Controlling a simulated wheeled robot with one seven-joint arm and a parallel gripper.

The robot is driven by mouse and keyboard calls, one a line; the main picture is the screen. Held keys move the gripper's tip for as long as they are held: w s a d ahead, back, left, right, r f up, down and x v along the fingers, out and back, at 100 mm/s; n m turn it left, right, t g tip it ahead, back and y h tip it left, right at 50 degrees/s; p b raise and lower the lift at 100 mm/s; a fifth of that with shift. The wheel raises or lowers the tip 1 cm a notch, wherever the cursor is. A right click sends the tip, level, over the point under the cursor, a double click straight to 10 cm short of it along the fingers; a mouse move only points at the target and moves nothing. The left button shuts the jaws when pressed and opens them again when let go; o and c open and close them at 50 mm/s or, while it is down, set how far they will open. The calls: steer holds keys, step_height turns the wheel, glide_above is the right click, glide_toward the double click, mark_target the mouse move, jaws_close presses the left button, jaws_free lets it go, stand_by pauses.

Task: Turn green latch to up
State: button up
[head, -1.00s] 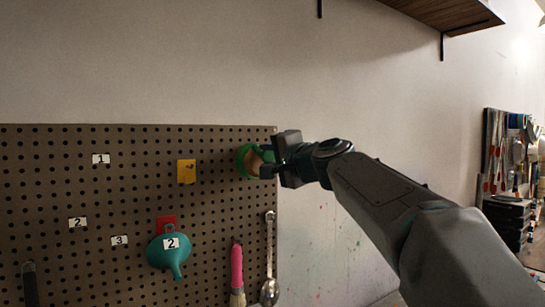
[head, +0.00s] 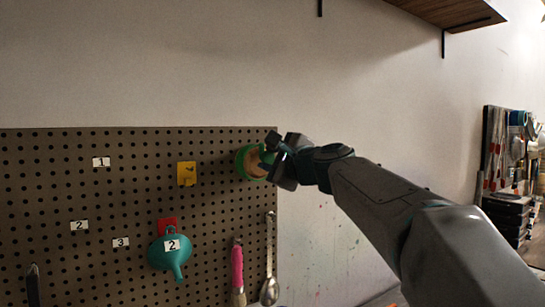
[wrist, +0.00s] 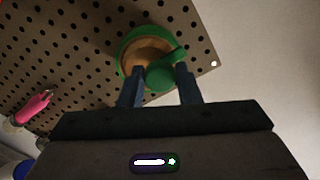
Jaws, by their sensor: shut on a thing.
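The green latch (head: 241,160) is a round green piece with a tan disc inside, mounted at the upper right of the pegboard. In the wrist view its green ring (wrist: 127,50) surrounds the tan face, and a green knob-like handle (wrist: 160,77) crosses it toward the right. My gripper (head: 268,160) is at the latch, its jaws tilted. In the wrist view its two dark fingers (wrist: 160,82) stand on either side of the handle, shut on it. In the head view my gripper hides the latch's right part.
The pegboard (head: 60,190) also holds a yellow hook (head: 187,173), a teal funnel (head: 169,250), a pink-handled brush (head: 237,268) and a metal spoon (head: 269,262). A wooden shelf (head: 430,12) is above right.

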steer(key=shift+m, duration=0.3)
steer(key=o, duration=1)
steer(key=shift+c, duration=0.2)
steer(key=shift+d, duration=0.1)
steer(key=b+v, duration=0.4)
steer(key=v, duration=0.9)
steer(key=shift+s+d, duration=0.25)
steer(key=shift+s, duration=0.05)
